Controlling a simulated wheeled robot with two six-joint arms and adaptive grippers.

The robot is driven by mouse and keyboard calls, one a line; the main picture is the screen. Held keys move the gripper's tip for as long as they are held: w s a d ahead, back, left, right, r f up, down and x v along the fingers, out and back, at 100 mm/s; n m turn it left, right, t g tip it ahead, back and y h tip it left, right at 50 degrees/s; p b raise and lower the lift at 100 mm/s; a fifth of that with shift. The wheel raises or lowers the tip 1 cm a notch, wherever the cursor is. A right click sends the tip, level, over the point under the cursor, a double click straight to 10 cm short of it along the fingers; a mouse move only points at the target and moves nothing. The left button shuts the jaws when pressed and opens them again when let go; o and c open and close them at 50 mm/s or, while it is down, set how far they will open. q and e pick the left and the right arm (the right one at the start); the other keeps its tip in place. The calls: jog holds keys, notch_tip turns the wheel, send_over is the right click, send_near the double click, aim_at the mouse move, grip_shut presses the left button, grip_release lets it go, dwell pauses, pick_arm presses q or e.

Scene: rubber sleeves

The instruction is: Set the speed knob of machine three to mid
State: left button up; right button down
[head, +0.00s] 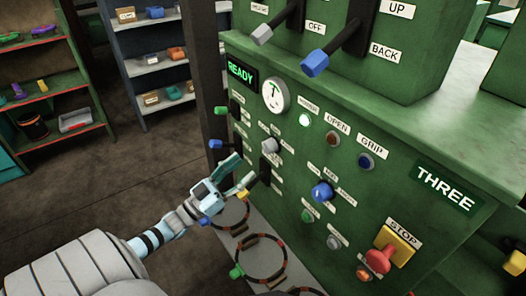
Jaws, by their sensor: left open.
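Machine three (400,160) is a green panel whose plate reads THREE. A grey knob (269,146) and a blue knob (322,192) on it each have small labels around them. The labels are too small to read, so I cannot tell which is the speed knob or its setting. My left gripper (241,174) is open and empty, in front of the panel's left part, below and left of the grey knob. It appears apart from both knobs. A yellow-ended lever (243,195) shows close by its fingers; contact is unclear. My right gripper is not in view.
A READY display (240,72), a gauge (275,94) and a red STOP button (378,260) are on the panel. Levers with grey (262,35) and blue (315,63) ends jut out above. Rings (262,260) lie at the base. Shelves (160,65) stand behind; the left floor is clear.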

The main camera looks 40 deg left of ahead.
aim_at(265, 150)
pick_arm(q)
jog(key=x, duration=0.8)
jog(key=shift+w, duration=0.35)
jog(key=c, duration=0.9)
jog(key=shift+a, duration=0.1)
jog(key=shift+c, duration=1)
jog(key=shift+b, duration=0.3)
